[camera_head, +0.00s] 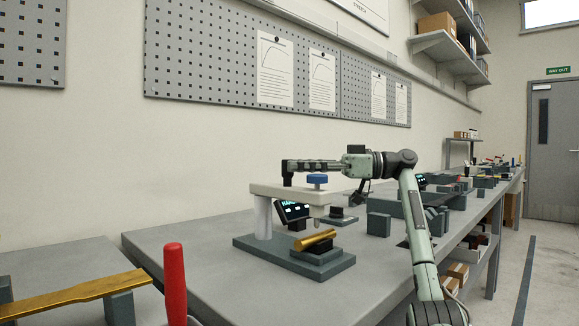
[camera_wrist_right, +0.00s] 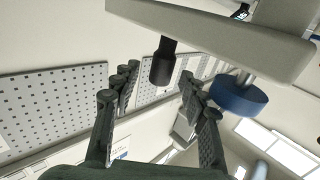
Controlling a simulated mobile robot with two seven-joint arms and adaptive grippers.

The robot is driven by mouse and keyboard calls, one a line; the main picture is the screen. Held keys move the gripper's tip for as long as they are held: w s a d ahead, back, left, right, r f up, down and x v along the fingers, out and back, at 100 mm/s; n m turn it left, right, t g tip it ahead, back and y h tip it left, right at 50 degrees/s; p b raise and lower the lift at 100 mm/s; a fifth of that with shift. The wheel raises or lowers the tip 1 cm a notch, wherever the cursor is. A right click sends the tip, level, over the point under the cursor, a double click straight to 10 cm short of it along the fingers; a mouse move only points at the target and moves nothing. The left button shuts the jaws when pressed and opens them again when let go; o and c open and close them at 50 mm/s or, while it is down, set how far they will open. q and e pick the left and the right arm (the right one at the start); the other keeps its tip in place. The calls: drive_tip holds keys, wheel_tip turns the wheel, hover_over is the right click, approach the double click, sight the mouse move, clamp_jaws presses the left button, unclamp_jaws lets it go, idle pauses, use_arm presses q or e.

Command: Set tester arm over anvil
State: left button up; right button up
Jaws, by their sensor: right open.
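The tester's pale arm (camera_head: 290,190) reaches out level from the top of its white column (camera_head: 262,217). A blue knob (camera_head: 317,180) sits on the arm, and a pointed tip (camera_head: 314,212) hangs below it. Under the tip is the dark anvil block (camera_head: 318,254) with a brass bar (camera_head: 315,239) on top. My right gripper (camera_head: 290,166) is open at the arm, its fingers pointing left. In the right wrist view a black handle (camera_wrist_right: 163,62) on the arm shows between the open fingers (camera_wrist_right: 157,85); I see no clear contact. My left gripper is out of view.
The tester's base plate (camera_head: 255,248) stands on the grey bench (camera_head: 190,245). A red handle (camera_head: 174,275) and a long brass bar (camera_head: 75,295) are at the lower left. More equipment stands farther right along the bench.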

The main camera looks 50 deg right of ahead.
drive_tip(key=v, duration=0.9)
drive_tip(key=shift+s+d, duration=0.1)
drive_tip(key=shift+s, duration=0.05)
